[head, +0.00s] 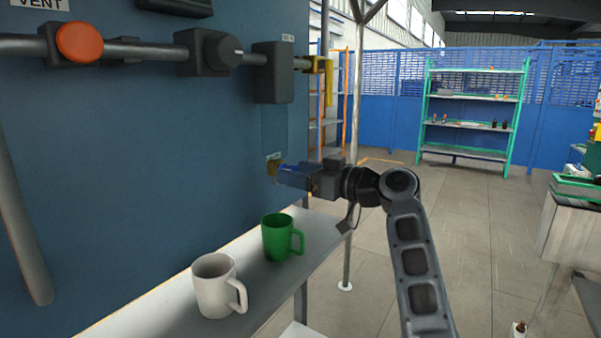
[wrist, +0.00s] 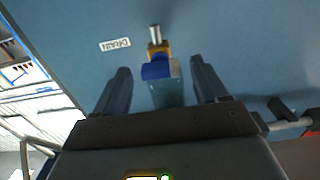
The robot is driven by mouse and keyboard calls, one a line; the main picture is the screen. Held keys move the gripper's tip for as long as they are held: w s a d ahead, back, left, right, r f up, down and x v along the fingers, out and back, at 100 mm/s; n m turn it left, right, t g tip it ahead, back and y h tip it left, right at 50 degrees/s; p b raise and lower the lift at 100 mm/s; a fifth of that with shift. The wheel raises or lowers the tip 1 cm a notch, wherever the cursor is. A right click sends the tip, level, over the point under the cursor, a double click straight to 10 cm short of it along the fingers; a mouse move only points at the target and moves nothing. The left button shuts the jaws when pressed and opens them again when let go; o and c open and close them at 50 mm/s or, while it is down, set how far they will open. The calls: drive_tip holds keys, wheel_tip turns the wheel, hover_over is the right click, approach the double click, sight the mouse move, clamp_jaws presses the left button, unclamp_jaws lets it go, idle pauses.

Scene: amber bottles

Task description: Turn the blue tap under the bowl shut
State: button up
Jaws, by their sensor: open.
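The tap has a blue handle (wrist: 158,70) on a brass body (wrist: 158,50) with a metal spout (wrist: 155,33). The clear bowl (wrist: 168,95) adjoins it, lower in the wrist view; in the head view the bowl (head: 273,125) hangs under a black block. My gripper (wrist: 160,66) is open, with one finger on each side of the blue handle and visible gaps between. In the head view my gripper (head: 282,176) reaches the tap from the right and hides most of it. Contact and the handle's exact turn cannot be told.
A DRAIN label (wrist: 115,45) is on the blue panel (head: 130,150) beside the tap. A green mug (head: 277,238) and a white mug (head: 214,286) stand on the ledge (head: 257,305) below. An orange knob (head: 79,42) and a black valve (head: 210,53) sit on the pipe above.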

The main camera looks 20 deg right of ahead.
drive_tip(key=shift+c, duration=0.3)
drive_tip(key=c, duration=1)
